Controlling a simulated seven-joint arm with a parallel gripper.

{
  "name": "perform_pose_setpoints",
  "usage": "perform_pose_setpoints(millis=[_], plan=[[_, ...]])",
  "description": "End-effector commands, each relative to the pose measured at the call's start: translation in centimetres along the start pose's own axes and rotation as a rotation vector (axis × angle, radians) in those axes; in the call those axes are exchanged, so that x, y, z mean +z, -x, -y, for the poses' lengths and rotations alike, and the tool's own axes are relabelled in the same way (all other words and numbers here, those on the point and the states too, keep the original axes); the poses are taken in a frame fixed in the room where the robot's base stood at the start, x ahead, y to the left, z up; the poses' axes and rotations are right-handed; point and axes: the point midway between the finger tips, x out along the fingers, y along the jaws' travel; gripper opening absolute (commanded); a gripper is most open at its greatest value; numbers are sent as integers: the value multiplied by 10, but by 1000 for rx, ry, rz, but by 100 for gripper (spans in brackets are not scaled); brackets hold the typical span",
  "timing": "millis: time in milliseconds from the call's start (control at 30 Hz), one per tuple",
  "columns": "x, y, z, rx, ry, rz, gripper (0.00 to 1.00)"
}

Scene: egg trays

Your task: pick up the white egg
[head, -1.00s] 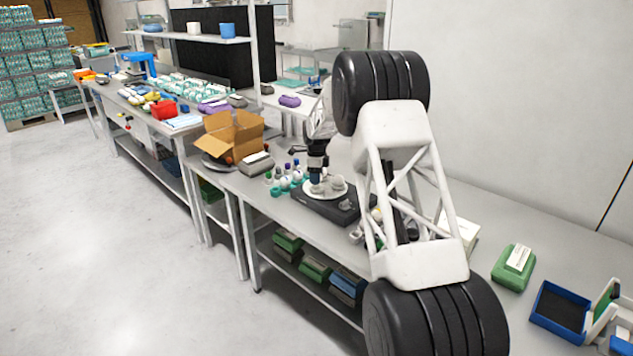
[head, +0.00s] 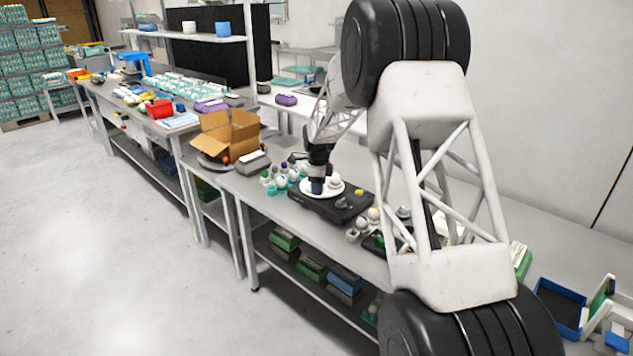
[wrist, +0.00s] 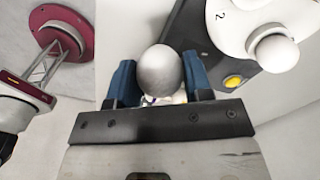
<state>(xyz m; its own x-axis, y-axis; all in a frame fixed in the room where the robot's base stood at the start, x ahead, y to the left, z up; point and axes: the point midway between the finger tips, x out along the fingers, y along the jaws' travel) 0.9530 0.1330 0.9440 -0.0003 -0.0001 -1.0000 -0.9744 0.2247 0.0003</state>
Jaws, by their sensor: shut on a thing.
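My gripper (wrist: 158,92) shows in the wrist view with its two blue fingers closed on the sides of a pale egg (wrist: 160,70). This egg looks whitish-grey in the shade. Its lower end is partly hidden by the gripper. In the head view my gripper (head: 317,186) points down at the left part of a white round plate (head: 306,188) on a black device; the held egg cannot be made out there. Another white egg (wrist: 275,53) sits on the plate in the wrist view, right of my gripper and apart from it.
The black device (head: 330,208) has a yellow button (wrist: 233,81). Small bottles and eggs in cups stand left of it. An open cardboard box (head: 228,137) is farther back. Small cups and a green item lie to the device's right, partly behind my arm.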

Motion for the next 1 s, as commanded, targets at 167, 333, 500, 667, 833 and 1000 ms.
perform_pose_setpoints(millis=[167,333,500,667,833,1000], plan=[[-8,3,-20,0,0,0,38],[-13,4,-33,-1,0,0,38],[-16,5,-41,-1,0,0,38],[-17,5,-44,0,0,0,38],[-17,5,-44,0,0,0,38],[-17,5,-44,0,0,0,38]])
